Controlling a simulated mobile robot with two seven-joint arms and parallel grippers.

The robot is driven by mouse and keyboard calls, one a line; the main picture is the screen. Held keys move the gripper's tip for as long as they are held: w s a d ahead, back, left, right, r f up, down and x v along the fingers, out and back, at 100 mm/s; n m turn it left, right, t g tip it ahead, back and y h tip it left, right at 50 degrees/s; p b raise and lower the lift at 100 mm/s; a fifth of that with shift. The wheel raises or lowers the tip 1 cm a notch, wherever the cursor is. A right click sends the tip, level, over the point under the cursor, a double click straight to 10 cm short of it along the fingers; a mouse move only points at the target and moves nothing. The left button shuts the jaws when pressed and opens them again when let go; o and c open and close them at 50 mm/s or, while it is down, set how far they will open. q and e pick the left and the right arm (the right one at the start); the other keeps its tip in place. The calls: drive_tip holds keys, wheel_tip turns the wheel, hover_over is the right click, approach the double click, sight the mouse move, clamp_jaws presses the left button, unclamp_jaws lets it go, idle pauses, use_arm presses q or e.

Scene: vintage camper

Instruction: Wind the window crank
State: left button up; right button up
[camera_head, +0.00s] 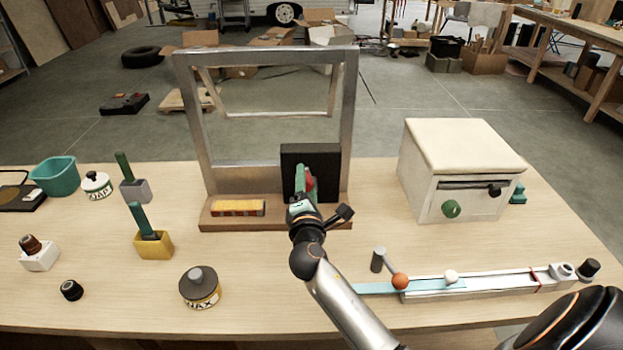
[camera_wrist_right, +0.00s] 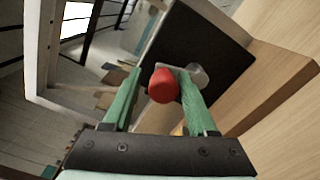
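The window frame (camera_head: 349,110) stands upright on the workbench, with its inner sash (camera_head: 280,114) tilted. A black panel (camera_head: 322,155) is mounted at its lower right and carries the window crank. The crank's red knob (camera_head: 310,183) is partly hidden behind my right gripper (camera_head: 303,176) in the head view. In the right wrist view the red knob (camera_wrist_right: 162,85) lies between the green fingers of my right gripper (camera_wrist_right: 160,78), close to the right finger, with a gap to the left one. A grey metal hub (camera_wrist_right: 196,76) shows behind the right finger. My left gripper is not in view.
A yellow-orange block (camera_head: 238,208) lies on the wooden base (camera_head: 225,225) left of the gripper. A white box (camera_head: 462,165) with a green knob stands at right. A slider rail (camera_head: 480,284) with an orange-knobbed lever (camera_head: 400,281) lies near my right forearm.

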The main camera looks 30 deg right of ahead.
drive_tip(key=shift+o, duration=0.5)
drive_tip(key=shift+f, duration=0.2)
drive_tip(key=v, duration=0.5)
idle(0.5)
